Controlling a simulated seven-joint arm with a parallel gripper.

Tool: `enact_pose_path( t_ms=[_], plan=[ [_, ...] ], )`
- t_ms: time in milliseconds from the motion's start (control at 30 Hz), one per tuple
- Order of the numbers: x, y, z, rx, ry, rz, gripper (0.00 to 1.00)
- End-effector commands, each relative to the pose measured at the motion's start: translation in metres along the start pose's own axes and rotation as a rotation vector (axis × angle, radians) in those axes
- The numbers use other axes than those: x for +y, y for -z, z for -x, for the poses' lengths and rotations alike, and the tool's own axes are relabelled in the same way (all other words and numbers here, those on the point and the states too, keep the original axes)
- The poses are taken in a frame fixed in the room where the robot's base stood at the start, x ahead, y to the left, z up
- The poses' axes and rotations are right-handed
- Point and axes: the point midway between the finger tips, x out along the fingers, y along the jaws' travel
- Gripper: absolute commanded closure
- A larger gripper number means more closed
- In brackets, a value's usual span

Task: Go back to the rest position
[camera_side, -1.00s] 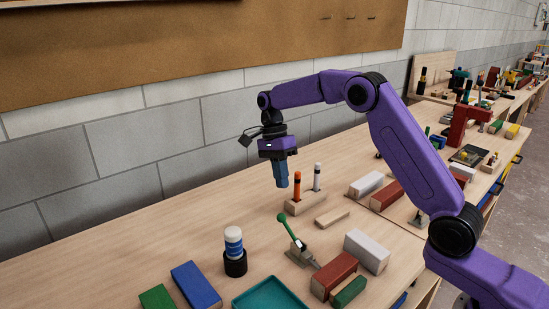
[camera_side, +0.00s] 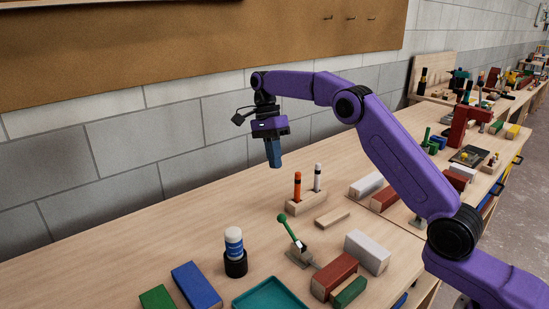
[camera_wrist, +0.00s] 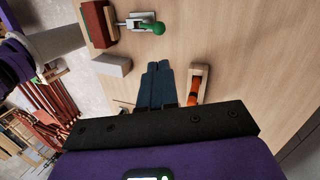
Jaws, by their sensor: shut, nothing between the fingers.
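My gripper (camera_side: 274,163) is shut and empty. It hangs in the air above the bench, with its blue fingers pointing down, behind and left of a wooden marker block (camera_side: 306,203). The block holds an orange marker (camera_side: 297,186) and a white marker (camera_side: 318,178), both upright. In the wrist view the closed fingers (camera_wrist: 159,68) show at the centre, and the orange marker (camera_wrist: 194,90) stands just right of them.
A green-handled toggle clamp (camera_side: 290,230), a blue batten (camera_side: 196,285), a red batten (camera_side: 334,276) and a white batten (camera_side: 367,251) lie on the bench. A glue bottle (camera_side: 234,244) stands in a black holder. A teal tray (camera_side: 270,295) is at the front. The back left bench is clear.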

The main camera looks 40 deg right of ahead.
Motion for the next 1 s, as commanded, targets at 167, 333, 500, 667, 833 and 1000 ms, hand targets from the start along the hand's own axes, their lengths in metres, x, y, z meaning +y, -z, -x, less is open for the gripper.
enact_pose_path(
  t_ms=[167,333,500,667,833,1000],
  plan=[
    [0.000,-0.001,0.000,0.001,0.001,0.006,1.00],
    [0.010,-0.017,0.001,0.021,0.011,0.115,1.00],
    [0.037,-0.048,-0.001,0.066,0.033,0.373,1.00],
    [0.071,-0.074,-0.009,0.114,0.049,0.640,1.00],
    [0.114,-0.094,-0.022,0.166,0.061,0.924,1.00],
    [0.162,-0.104,-0.041,0.218,0.067,1.211,1.00]
  ],
)
